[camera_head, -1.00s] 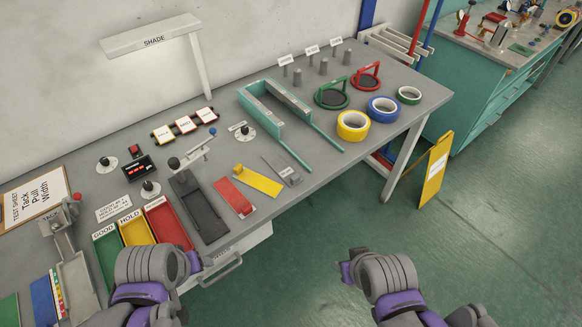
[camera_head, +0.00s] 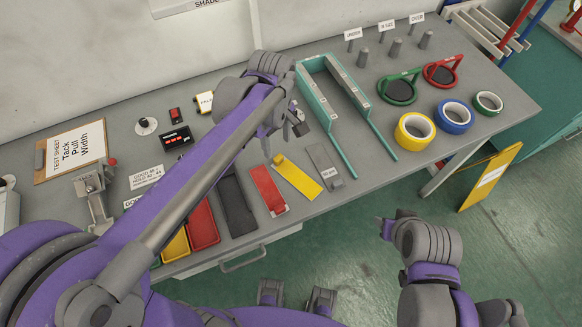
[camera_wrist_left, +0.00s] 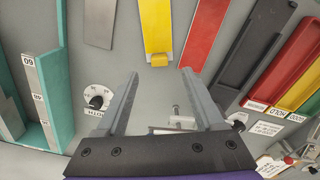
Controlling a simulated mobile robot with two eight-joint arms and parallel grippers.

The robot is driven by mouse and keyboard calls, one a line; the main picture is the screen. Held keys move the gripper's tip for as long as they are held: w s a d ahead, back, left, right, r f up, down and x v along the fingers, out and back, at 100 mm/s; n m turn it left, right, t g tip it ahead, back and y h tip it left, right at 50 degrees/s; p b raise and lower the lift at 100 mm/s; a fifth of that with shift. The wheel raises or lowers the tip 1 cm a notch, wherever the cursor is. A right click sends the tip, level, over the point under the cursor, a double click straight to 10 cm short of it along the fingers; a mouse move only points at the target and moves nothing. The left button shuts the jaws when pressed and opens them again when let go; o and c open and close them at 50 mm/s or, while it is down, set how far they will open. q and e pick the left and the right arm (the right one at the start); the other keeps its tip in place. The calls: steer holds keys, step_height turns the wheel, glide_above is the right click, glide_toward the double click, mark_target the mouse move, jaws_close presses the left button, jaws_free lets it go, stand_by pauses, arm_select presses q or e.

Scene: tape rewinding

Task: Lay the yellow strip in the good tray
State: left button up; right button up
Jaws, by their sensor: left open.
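The yellow strip (camera_head: 298,180) lies flat on the bench between a red strip and a grey strip; it shows at the top of the left wrist view (camera_wrist_left: 157,28). My left gripper (camera_head: 297,124) is over the bench behind the strip, open and empty; its two fingers (camera_wrist_left: 157,88) are spread below the strip's near end in the wrist view. The good tray, green, is mostly hidden by my left arm in the head view; its edge shows at the right of the wrist view (camera_wrist_left: 312,105). My right gripper (camera_head: 384,228) is in front of the bench, its jaws unclear.
The yellow tray (camera_head: 176,246), red tray (camera_head: 203,226) and dark tray (camera_head: 238,208) stand left of the strips. A teal frame (camera_head: 345,95) stands to the right. Tape rolls (camera_head: 414,131) sit near the right end. My left arm crosses above the trays.

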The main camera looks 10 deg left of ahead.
mark_target(280, 158)
arm_select(q)
step_height(280, 158, down, 7)
steer(key=shift+d+r, duration=0.15)
steer(key=shift+c, duration=0.2)
jaws_close()
stand_by(0.3)
